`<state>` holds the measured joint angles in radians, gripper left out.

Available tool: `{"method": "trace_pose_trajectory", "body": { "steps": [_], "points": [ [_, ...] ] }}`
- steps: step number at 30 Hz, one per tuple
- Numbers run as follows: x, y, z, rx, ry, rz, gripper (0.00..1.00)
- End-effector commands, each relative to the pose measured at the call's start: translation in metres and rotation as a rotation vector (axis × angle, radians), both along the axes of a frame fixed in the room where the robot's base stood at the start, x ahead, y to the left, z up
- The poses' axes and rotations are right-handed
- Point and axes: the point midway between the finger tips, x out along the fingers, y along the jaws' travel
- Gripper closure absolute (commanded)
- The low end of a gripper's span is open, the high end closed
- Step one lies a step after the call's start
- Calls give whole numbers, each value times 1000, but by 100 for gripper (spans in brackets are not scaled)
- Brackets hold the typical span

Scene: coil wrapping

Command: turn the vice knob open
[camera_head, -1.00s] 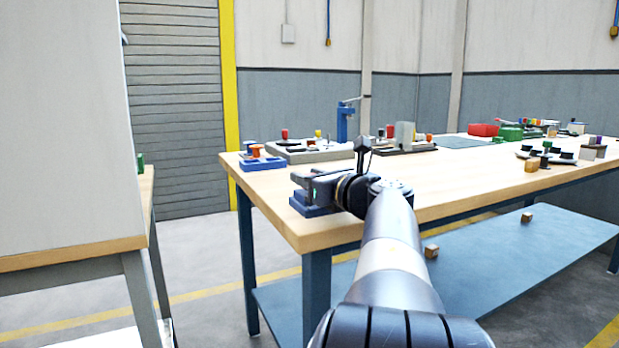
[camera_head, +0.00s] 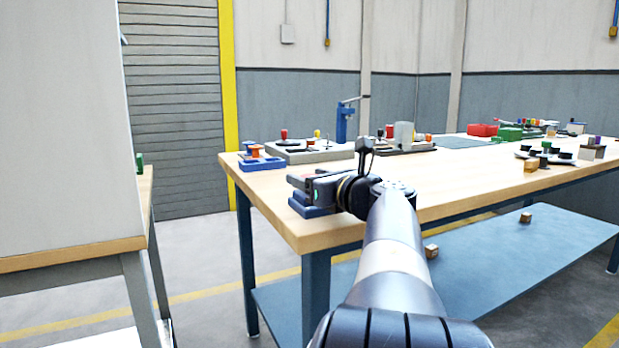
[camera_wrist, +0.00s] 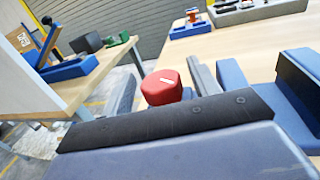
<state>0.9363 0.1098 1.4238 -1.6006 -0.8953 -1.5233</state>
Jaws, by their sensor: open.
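The red vice knob (camera_wrist: 161,88) shows in the middle of the wrist view, with a small white mark on its face. My gripper (camera_wrist: 161,70) is open, with one grey finger to the left of the knob and one to its right. I cannot tell whether either finger touches it. The blue vice (camera_wrist: 289,92) stands to the right of the knob. In the head view the blue vice (camera_head: 311,209) sits at the near left corner of the table, and my gripper (camera_head: 300,183) is over it and partly hides it.
The wooden table (camera_head: 460,187) carries a blue fixture (camera_head: 262,163) and a grey tray (camera_head: 310,153) further back. Several small parts lie at the far right. Another bench (camera_head: 75,251) stands at the left, across a floor gap. The table's middle is clear.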

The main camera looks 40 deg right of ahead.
Motion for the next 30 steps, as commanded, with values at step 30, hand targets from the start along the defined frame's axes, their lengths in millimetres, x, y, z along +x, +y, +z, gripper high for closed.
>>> {"method": "trace_pose_trajectory", "body": {
  "steps": [30],
  "points": [
    [-103, 4, 0, 0, 0, 1, 42]
  ]
}}
